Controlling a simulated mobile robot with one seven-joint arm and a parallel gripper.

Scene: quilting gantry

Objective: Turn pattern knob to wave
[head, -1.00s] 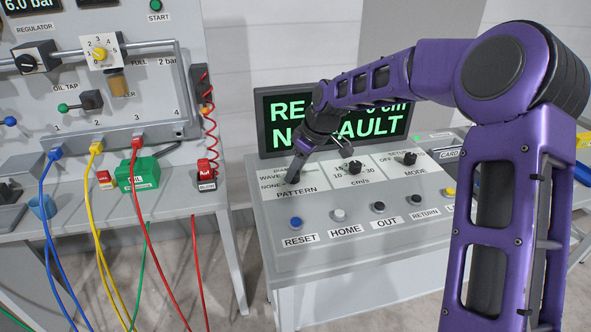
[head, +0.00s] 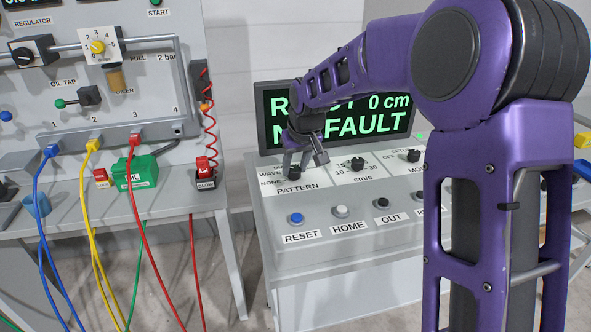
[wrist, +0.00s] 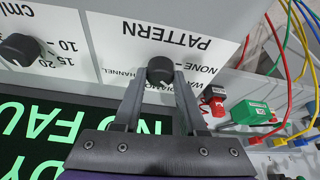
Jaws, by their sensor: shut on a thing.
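The black pattern knob (head: 293,173) is at the left of the sloped grey console, above the PATTERN label. In the wrist view the knob (wrist: 160,71) shows upside down, next to the NONE, WAVE, DIAMOND and CHANNEL markings. My gripper (wrist: 160,80) has one finger on each side of the knob and is shut on it. In the head view my gripper (head: 305,162) hides part of the knob and its dial markings. I cannot tell which marking the knob points at.
The speed knob (head: 357,163) and mode knob (head: 413,156) stand right of it. Buttons including reset (head: 296,218) line the front. A screen (head: 380,105) behind reads NO FAULT, partly covered by my arm.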

